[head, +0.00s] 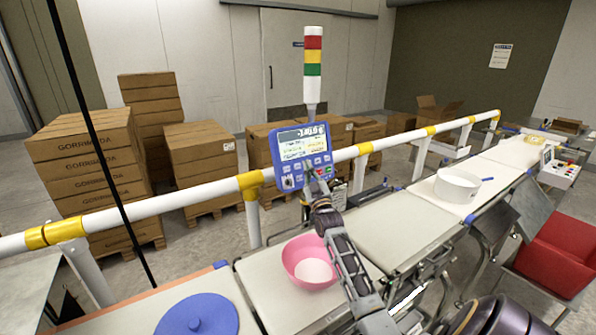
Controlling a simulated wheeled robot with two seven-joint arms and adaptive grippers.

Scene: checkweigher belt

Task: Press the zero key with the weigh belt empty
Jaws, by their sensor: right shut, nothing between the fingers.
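The blue control panel (302,158) stands behind the belt line, with a lit screen and rows of small keys below it. My right gripper (318,179) is shut and empty, its fingertips in front of the lower keys. It covers part of the key rows, and I cannot tell whether it touches a key. Key labels are too small to read, so I cannot pick out the zero key. A pink bowl (308,276) sits on one belt section (262,283). The section to its right (395,226) is bare. I cannot tell which is the weigh belt. My left gripper is not in view.
A blue round lid (197,316) lies on the belt at the front left. A white tub (457,186) stands on the belt further right. A white and yellow rail (215,198) runs behind the belts. A red bin (565,255) is at right; cartons (85,150) stand behind.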

